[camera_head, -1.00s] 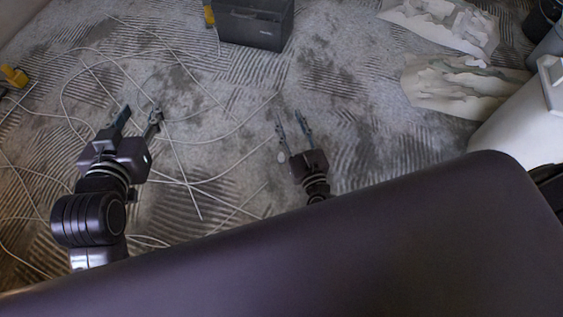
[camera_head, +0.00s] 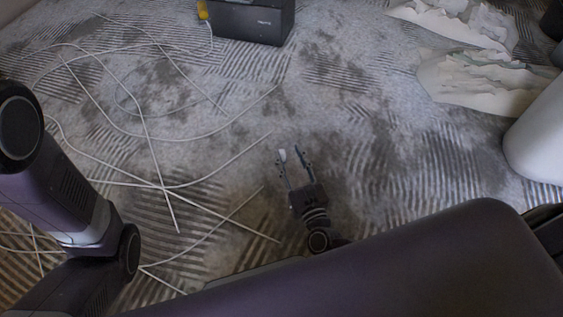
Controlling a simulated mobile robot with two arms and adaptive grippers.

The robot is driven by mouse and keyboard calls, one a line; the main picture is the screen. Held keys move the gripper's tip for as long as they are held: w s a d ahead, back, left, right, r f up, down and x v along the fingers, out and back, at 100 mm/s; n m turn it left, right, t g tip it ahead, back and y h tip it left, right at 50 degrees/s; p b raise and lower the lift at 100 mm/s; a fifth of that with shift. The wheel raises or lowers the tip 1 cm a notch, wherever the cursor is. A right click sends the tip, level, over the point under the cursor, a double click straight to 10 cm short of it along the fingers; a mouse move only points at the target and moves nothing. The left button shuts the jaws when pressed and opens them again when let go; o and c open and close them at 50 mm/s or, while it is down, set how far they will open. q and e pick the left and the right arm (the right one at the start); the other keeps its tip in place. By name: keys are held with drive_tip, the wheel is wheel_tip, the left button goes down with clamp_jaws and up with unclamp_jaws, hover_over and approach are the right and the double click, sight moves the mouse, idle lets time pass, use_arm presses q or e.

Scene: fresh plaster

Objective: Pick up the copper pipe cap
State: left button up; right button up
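My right gripper (camera_head: 290,157) is low over the carpet near the middle of the head view. Its two fingers are apart and point away from me, with only carpet visible between them. A small pale spot or object (camera_head: 282,154) shows at its left fingertip; I cannot tell what it is or whether the finger touches it. I cannot make out a copper-coloured pipe cap anywhere in view. My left arm shows at the left edge, but its gripper is out of view.
Loose white cables (camera_head: 160,187) lie across the striped carpet (camera_head: 360,160) at left and centre. A dark box (camera_head: 250,24) stands at the top. Crumpled pale sheets (camera_head: 480,85) lie at upper right, near a white container (camera_head: 540,135). Carpet right of my gripper is clear.

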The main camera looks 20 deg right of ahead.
drive_tip(key=b, duration=0.6)
approach(282, 155)
drive_tip(key=w, duration=0.3)
drive_tip(key=shift+w+r, duration=0.15)
drive_tip(key=shift+w, duration=0.15)
drive_tip(key=shift+w+r, duration=0.1)
drive_tip(key=shift+w, duration=0.45)
drive_tip(key=w+b, duration=0.2)
drive_tip(key=w, duration=0.3)
drive_tip(key=shift+w+b, duration=0.3)
drive_tip(key=shift+w, duration=0.4)
clamp_jaws()
